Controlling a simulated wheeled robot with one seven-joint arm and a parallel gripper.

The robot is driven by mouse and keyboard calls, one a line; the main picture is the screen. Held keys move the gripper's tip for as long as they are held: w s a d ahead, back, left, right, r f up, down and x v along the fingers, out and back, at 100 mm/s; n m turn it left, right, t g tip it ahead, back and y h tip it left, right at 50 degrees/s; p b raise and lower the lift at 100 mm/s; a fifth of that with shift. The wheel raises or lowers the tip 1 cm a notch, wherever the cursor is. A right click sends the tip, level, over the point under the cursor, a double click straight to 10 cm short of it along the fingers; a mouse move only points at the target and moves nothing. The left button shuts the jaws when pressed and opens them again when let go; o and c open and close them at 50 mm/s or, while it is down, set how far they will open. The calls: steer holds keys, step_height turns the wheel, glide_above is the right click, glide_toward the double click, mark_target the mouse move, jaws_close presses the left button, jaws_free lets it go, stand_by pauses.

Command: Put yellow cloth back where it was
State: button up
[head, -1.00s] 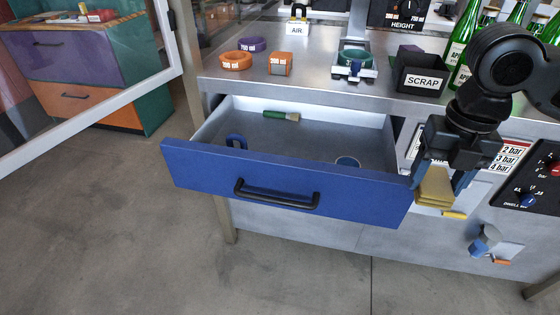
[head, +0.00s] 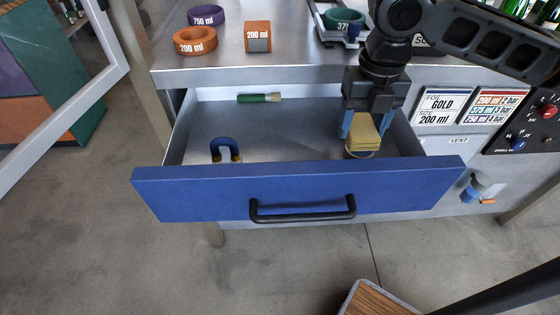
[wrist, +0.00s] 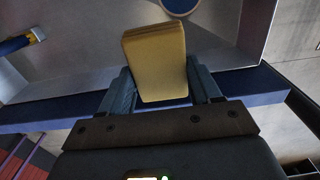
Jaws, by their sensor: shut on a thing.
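The yellow cloth (head: 362,134) is a folded pad held between the blue fingers of my gripper (head: 361,122). My gripper is shut on it, over the right part of the open blue drawer (head: 200,196). In the wrist view the cloth (wrist: 155,62) stands out beyond the fingertips (wrist: 163,82), with the grey drawer floor behind it. In the head view the cloth covers part of a round thing on the drawer floor; its rim (wrist: 180,5) shows at the top of the wrist view. I cannot tell whether the cloth touches anything below.
In the drawer lie a blue horseshoe-shaped piece (head: 225,149) at left and a green-handled brush (head: 259,98) at the back. The drawer's middle floor is clear. The worktop (head: 290,66) overhangs the drawer's back. A wooden-topped thing (head: 375,301) stands in front.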

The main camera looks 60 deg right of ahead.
steer(key=shift+w+f, duration=0.2)
steer(key=shift+f, duration=0.3)
steer(key=shift+w+f, duration=0.15)
steer(key=shift+f, duration=0.35)
steer(key=w+a+f, duration=0.1)
steer(key=w+f, duration=0.1)
steer(key=w, duration=0.1)
steer(key=w+a+f, duration=0.1)
steer(key=w+f, duration=0.1)
steer(key=w, duration=0.2)
steer(key=w+a+f, duration=0.2)
steer(key=w+f, duration=0.1)
steer(key=shift+w, duration=0.4)
steer(key=shift+f, duration=1.95)
steer(key=shift+f, duration=0.2)
steer(key=o, duration=1.1)
steer(key=shift+r, duration=0.1)
step_height(320, 180, up, 12)
steer(key=p, duration=0.1)
